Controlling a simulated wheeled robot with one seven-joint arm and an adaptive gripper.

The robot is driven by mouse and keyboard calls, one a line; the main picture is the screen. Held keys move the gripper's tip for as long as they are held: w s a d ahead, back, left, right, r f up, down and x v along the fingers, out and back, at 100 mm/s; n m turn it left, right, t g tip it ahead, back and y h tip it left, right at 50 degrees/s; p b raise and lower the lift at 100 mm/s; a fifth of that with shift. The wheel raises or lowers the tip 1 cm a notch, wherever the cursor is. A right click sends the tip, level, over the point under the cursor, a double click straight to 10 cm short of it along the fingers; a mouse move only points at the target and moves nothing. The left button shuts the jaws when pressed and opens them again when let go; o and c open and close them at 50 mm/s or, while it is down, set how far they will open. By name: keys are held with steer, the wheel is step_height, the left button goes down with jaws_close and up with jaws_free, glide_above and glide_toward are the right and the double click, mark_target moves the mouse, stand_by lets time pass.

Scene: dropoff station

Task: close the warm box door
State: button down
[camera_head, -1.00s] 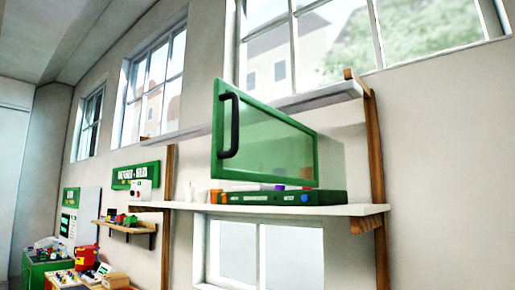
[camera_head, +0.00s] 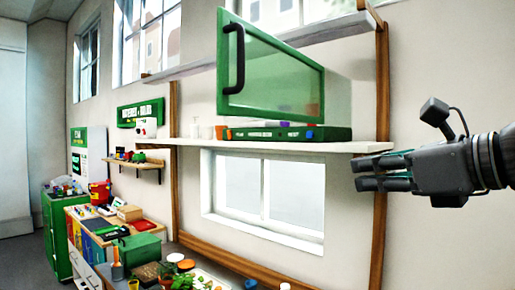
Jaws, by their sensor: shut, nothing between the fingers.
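The warm box door (camera_head: 270,73) is a green-framed, see-through panel with a black vertical handle (camera_head: 235,57) near its left edge. It stands swung open, its handle side out toward me. The warm box's green base (camera_head: 275,133) rests on the white shelf, with small items partly hidden behind the door. My gripper (camera_head: 357,173) is at the right, pointing left, below the shelf's right end. It is shut and empty, well apart from the door and handle.
The white shelf (camera_head: 210,143) and wooden upright (camera_head: 381,100) stand close to my gripper. A window (camera_head: 262,190) lies below the shelf. A bench with plants (camera_head: 192,281), a green box (camera_head: 138,250) and coloured trays is at the lower left.

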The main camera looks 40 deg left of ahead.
steer(key=s+r+g+y, duration=0.2)
steer(key=s+r+y, duration=0.1)
steer(key=s+r, duration=1.2)
steer(key=b, duration=0.1)
glide_toward(243, 66)
steer(key=a, duration=0.3)
steer(key=w+a, duration=0.1)
steer(key=a, duration=0.3)
steer(key=shift+w, duration=0.2)
